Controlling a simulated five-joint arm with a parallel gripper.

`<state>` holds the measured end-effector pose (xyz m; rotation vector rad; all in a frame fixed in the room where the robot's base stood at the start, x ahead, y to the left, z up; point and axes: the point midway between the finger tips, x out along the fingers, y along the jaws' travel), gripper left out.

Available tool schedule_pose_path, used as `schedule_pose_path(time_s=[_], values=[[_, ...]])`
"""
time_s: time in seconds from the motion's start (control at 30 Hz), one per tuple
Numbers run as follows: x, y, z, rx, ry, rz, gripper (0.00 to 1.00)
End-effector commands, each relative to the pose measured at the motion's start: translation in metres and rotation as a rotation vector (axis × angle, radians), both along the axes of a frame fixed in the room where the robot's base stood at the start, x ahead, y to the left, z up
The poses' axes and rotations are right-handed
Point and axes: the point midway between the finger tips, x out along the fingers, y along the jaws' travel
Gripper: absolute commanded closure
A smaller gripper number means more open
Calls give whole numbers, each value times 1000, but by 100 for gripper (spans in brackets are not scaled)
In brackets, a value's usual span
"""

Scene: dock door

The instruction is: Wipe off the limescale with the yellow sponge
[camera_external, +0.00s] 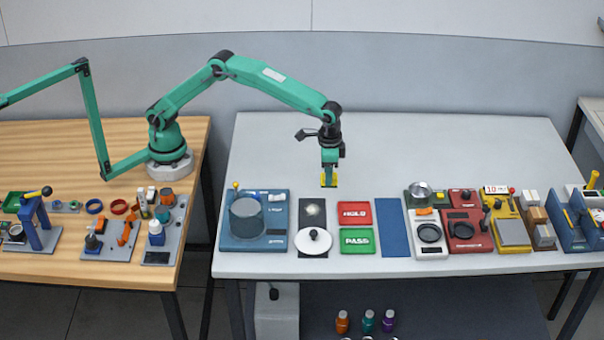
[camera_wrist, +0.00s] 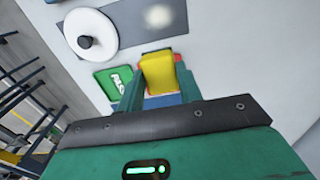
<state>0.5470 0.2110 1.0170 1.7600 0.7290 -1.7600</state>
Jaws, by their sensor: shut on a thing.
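My gripper (camera_external: 329,172) is shut on the yellow sponge (camera_external: 328,182). It holds the sponge above the grey table, behind the row of stations. In the wrist view the sponge (camera_wrist: 157,70) sits between the two green fingers of my gripper (camera_wrist: 158,88). A pale, blurry limescale patch (camera_external: 313,210) lies on a dark plate (camera_external: 304,226), in front of and slightly left of the sponge. In the wrist view the patch (camera_wrist: 158,17) is at the top edge, apart from the sponge.
A white disc with a black knob (camera_external: 313,241) lies on the front of the dark plate. Red HOLD (camera_external: 355,213) and green PASS (camera_external: 358,241) plates stand right of it. A blue station with a grey cylinder (camera_external: 248,220) is on the left. The table's back area is clear.

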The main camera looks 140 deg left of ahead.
Motion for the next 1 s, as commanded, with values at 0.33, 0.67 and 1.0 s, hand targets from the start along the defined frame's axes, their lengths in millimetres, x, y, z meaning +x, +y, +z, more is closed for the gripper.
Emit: schedule_pose_path(time_s=[0.33, 0.67, 1.0], values=[[-6, 0, -2, -1, 1, 0, 83], [-35, 0, -15, -1, 1, 1, 83], [-62, -3, -26, 1, -1, 1, 83]])
